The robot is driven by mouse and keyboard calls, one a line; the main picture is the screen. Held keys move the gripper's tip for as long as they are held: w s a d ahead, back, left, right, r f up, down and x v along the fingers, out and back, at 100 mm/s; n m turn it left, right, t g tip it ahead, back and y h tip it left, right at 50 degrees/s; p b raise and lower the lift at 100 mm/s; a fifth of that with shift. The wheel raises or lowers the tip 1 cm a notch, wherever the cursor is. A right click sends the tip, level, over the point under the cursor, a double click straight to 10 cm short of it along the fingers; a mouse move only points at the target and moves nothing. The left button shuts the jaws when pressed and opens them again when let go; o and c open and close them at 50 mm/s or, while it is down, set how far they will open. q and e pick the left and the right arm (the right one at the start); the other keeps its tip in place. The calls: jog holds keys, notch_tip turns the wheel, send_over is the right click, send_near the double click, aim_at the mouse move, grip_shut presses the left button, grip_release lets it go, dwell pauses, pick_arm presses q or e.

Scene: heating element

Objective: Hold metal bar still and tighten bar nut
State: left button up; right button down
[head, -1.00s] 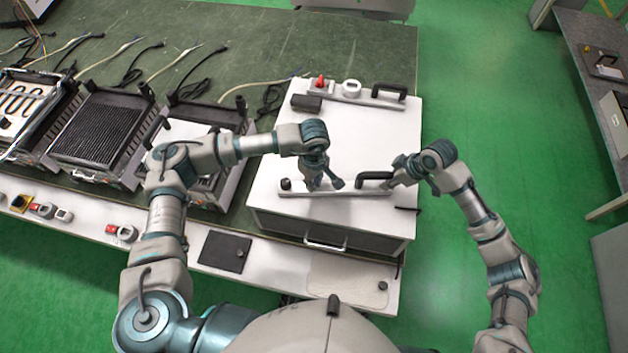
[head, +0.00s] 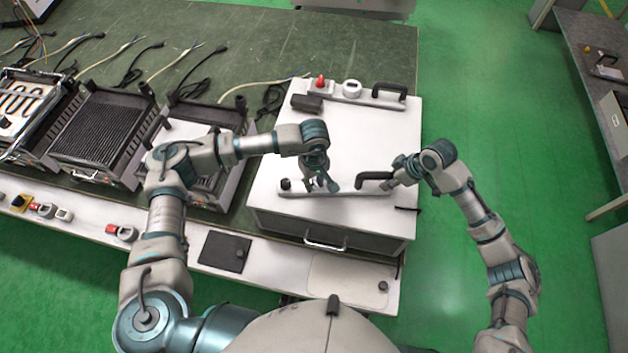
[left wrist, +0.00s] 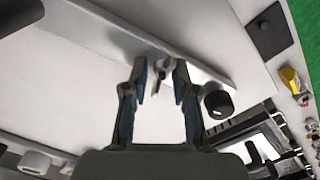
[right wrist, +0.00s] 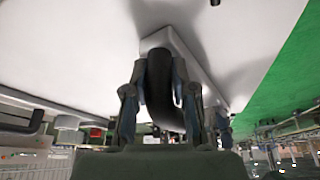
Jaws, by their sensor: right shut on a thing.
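The metal bar (head: 352,192) lies along the near edge of a white box top, with a black knob at its left end and a black handle (head: 373,177) at its right. My right gripper (head: 392,180) is shut on this handle, which also shows between its fingers in the right wrist view (right wrist: 159,82). My left gripper (head: 322,184) points down over the bar's middle. In the left wrist view its fingers are apart, one on each side of a small grey metal piece, apparently the bar nut (left wrist: 161,88). Contact with the nut cannot be made out.
The black knob (left wrist: 218,104) stands close to my left gripper's finger. A second bar (head: 350,97) with a red switch, a white dial and a handle lies at the box's far side. Open heater units (head: 100,130) stand left. Green floor is free at right.

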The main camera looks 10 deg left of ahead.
aim_at(314, 184)
pick_arm(q)
jog(key=shift+o, duration=0.5)
notch_tip(314, 184, up, 12)
jog(key=shift+w, duration=0.2)
pick_arm(e)
jog(key=c, duration=0.9)
grip_release()
pick_arm(q)
jog(key=shift+f, duration=0.1)
pick_arm(e)
jog(key=shift+o, duration=0.2)
jog(key=shift+r, duration=0.1)
